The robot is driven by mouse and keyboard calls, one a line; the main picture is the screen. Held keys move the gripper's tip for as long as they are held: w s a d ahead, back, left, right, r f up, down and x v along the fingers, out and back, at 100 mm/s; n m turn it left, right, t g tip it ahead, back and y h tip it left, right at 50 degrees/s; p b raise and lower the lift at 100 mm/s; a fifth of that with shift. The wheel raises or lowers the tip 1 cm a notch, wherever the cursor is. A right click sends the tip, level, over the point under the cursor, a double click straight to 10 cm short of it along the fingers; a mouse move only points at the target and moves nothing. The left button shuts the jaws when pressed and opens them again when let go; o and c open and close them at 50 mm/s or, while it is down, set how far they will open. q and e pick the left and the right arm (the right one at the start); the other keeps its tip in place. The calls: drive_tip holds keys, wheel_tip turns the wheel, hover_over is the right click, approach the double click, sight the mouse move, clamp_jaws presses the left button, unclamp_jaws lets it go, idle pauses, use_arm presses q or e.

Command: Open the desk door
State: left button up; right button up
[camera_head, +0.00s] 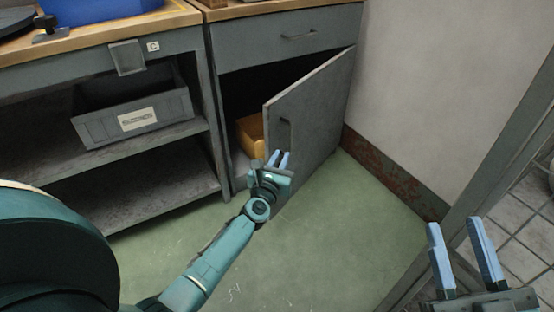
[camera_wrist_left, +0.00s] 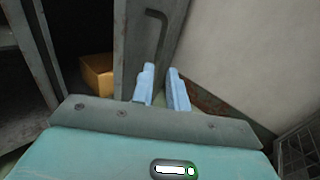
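The grey desk door (camera_head: 315,120) stands ajar, swung out from the cabinet with its hinge side at the right. Its dark bar handle (camera_head: 286,134) is on the outer face near the free edge. My left gripper (camera_head: 279,158) is just below the handle in the head view. In the left wrist view, the door (camera_wrist_left: 133,60) and handle (camera_wrist_left: 157,35) are beyond the fingers (camera_wrist_left: 161,88), which are apart with nothing between them. I cannot tell whether they touch the door. My right gripper (camera_head: 459,250) is open and empty at the lower right, away from the door.
A yellow-orange box (camera_head: 250,135) sits inside the cabinet and also shows in the left wrist view (camera_wrist_left: 98,74). A drawer (camera_head: 290,37) is above the opening. A grey bin (camera_head: 135,115) stands on the left shelf. The wall (camera_head: 425,90) is to the right; green floor (camera_head: 345,225) is clear.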

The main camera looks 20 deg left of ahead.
use_arm(q)
drive_tip(key=shift+s+d, duration=0.15)
drive_tip(key=shift+s, duration=1.25)
drive_tip(key=shift+c, duration=0.4)
